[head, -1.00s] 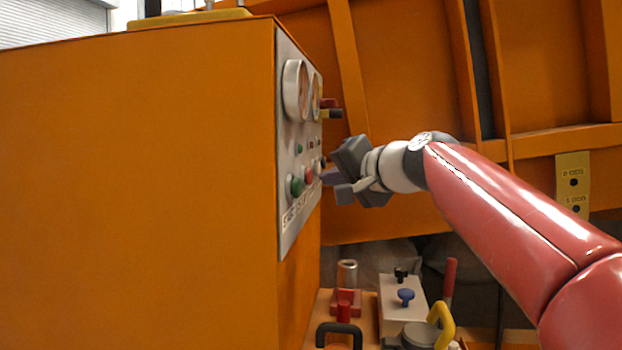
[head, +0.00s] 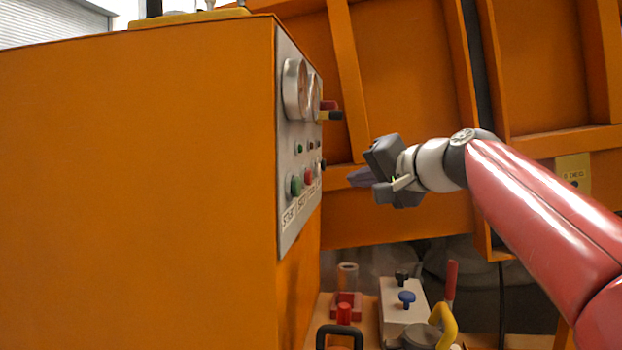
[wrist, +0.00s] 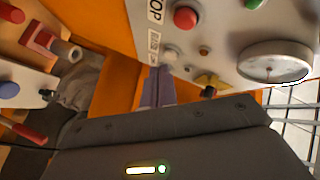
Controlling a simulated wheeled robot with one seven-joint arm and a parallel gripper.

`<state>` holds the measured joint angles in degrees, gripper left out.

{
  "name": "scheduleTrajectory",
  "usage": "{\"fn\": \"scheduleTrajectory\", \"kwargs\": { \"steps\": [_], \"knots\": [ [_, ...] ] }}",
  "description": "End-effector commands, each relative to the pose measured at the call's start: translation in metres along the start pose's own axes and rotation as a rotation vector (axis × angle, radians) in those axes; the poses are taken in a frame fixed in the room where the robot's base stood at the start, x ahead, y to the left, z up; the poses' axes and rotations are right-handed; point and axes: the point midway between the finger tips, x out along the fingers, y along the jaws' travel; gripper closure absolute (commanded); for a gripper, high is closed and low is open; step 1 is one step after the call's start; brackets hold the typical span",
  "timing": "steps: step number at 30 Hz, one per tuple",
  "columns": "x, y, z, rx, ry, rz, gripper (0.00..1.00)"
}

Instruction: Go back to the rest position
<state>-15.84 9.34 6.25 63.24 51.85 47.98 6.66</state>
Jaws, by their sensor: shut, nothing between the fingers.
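My gripper (head: 358,178) is shut and empty, to the right of the grey control panel (head: 288,235) and apart from it. The panel is on the right face of the orange cabinet (head: 140,170) and carries a green button (head: 296,185), a red button (head: 308,177) and round gauges (head: 296,90). In the wrist view, the shut fingers (wrist: 158,75) point toward the panel, with the red button (wrist: 186,18) and a gauge (wrist: 275,62) in sight. My red arm reaches in from the right.
Below is a bench with a white box with a blue knob (head: 406,298), a red part (head: 345,305), a yellow handle (head: 446,325) and a black handle (head: 338,330).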

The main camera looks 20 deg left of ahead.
Motion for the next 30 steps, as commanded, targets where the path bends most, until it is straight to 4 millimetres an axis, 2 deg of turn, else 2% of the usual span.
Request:
{"fn": "scheduleTrajectory", "kwargs": {
  "steps": [13, 17, 20, 23, 26, 30],
  "knots": [
    [0.0, 0.0, 0.001, 0.0, 0.0, 0.002, 1.0],
    [-0.015, 0.013, 0.006, -0.021, 0.002, 0.06, 1.0],
    [-0.044, 0.04, 0.02, -0.058, 0.003, 0.177, 1.0],
    [-0.088, 0.082, 0.045, -0.107, -0.007, 0.339, 1.0],
    [-0.138, 0.129, 0.078, -0.15, -0.029, 0.508, 1.0],
    [-0.206, 0.192, 0.134, -0.196, -0.079, 0.722, 1.0]
  ]
}}
